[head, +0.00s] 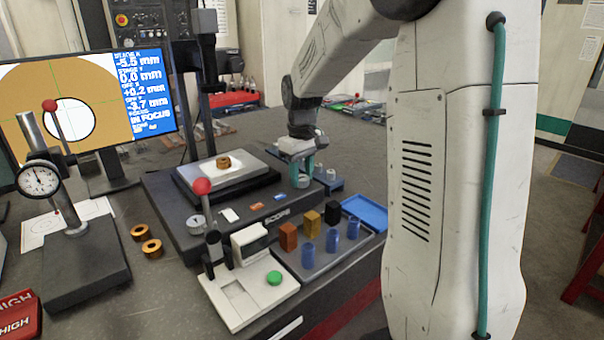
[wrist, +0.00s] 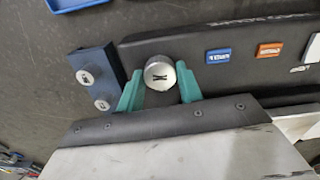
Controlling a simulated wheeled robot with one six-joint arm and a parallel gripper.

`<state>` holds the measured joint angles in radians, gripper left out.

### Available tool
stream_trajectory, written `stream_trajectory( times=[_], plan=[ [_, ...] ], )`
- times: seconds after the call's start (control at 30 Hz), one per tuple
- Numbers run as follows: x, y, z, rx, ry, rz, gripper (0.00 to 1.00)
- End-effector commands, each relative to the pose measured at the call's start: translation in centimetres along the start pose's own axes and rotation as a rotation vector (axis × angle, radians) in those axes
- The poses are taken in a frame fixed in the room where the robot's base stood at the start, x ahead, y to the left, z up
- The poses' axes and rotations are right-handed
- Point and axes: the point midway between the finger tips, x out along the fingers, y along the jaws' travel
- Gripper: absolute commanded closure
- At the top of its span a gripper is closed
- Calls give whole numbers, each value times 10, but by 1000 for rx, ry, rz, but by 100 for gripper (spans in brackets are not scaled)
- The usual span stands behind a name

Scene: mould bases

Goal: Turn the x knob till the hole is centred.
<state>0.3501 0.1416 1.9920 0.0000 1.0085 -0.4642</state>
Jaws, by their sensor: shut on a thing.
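My gripper (head: 301,170) is at the right end of the scope base (head: 262,225). In the wrist view its teal fingers (wrist: 160,90) are on either side of a round silver knob (wrist: 160,73) and shut on it. The knob's face bears a dark mark like an X. The screen (head: 160,85) shows an orange disc with a white round hole (head: 70,119). Its readout seems to say stage x -5.5 mm and stage y 0.0 mm, with "in focus" below. A brass ring (head: 223,162) sits on the white stage plate (head: 238,170).
A dark blue block (wrist: 97,85) with two smaller silver knobs stands beside the held knob. Blue and orange labelled tabs (wrist: 218,56) lie on the base. A tray (head: 300,262) of coloured blocks and a red-knobbed dial stand (head: 85,265) are nearer.

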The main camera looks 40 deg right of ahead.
Motion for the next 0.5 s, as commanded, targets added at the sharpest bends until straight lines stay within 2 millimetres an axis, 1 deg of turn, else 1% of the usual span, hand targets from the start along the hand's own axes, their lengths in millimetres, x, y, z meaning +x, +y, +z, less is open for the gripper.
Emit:
stream_trajectory(
  times=[0.2, 0.5],
  plan=[
    [-1, 0, -1, -34, 3, 1, 87],
    [-1, 0, -1, -38, 3, 2, 87]
  ],
)
